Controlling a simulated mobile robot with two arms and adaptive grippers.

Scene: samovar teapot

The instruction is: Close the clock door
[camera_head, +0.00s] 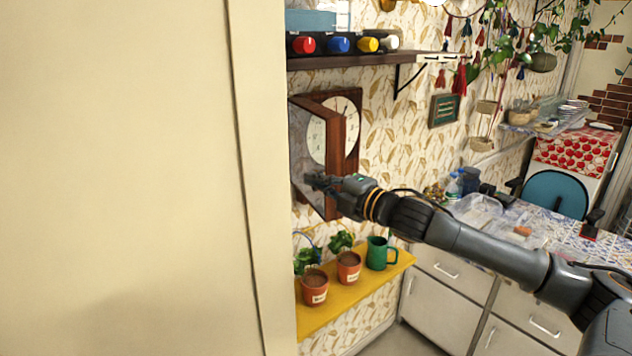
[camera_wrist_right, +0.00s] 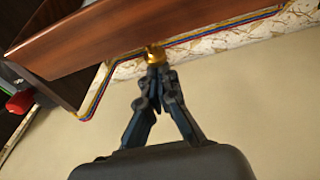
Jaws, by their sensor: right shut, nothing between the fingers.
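The wall clock (camera_head: 352,138) has a brown wooden case and a white dial. Its wood-framed door (camera_head: 327,197) stands open, swung out from the case towards the left, partly in front of the dial. My right gripper (camera_head: 314,181) reaches in from the right, in front of the lower part of the door. In the right wrist view, its fingers (camera_wrist_right: 155,82) are shut and empty. Their tips are at a small gold knob (camera_wrist_right: 155,54) by the edge of a brown wooden part (camera_wrist_right: 130,32); I cannot tell whether they touch it. My left gripper is not in view.
A yellow shelf (camera_head: 345,303) below the clock holds potted plants (camera_head: 315,288) and a green mug (camera_head: 379,253). A dark shelf (camera_head: 375,60) with coloured items is above. A cream wall or panel (camera_head: 120,180) fills the left side.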

